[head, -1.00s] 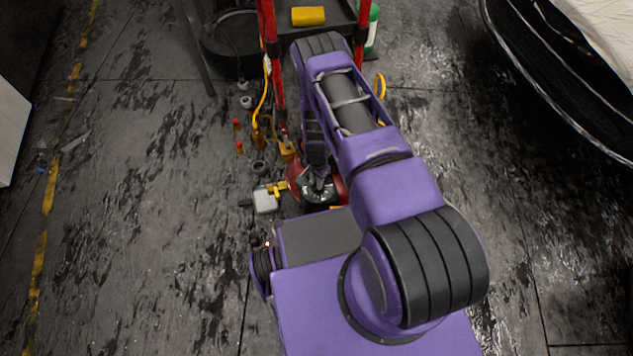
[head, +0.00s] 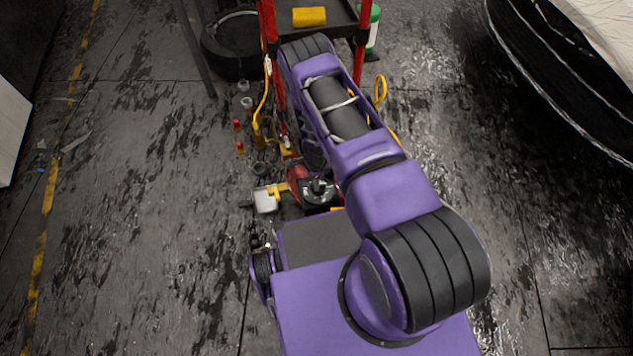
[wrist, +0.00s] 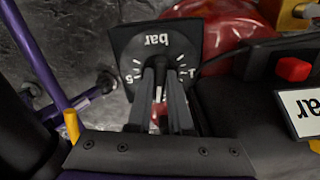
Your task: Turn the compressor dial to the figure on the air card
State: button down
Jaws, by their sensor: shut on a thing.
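The compressor dial (wrist: 130,45) has a black square face with tick marks and an upside-down "bar" in the wrist view. A figure like 5 shows at its left and a figure like 1 at its right. My gripper (wrist: 161,66) is shut on the dial's knob, and its dark fingers hide most of it. A pale pointer line (wrist: 158,93) shows between them. The air card (wrist: 300,108) is white and cut off at the right edge; only part of "bar" shows. In the head view the black dial area (head: 318,192) sits by the red compressor (head: 297,180).
A red button (wrist: 293,69) sits beside the card. A grey-white part with a yellow fitting (head: 266,200) is left of the compressor. A red-framed cart (head: 268,40), a yellow hose (head: 262,105) and a tyre (head: 235,55) stand behind. The left floor is mostly clear.

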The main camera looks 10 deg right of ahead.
jog(key=shift+m, duration=0.7)
jog(key=c, duration=0.8)
grip_release()
notch_tip(320, 180, up, 17)
jog(key=p, duration=0.3)
jog(key=shift+r, duration=0.2)
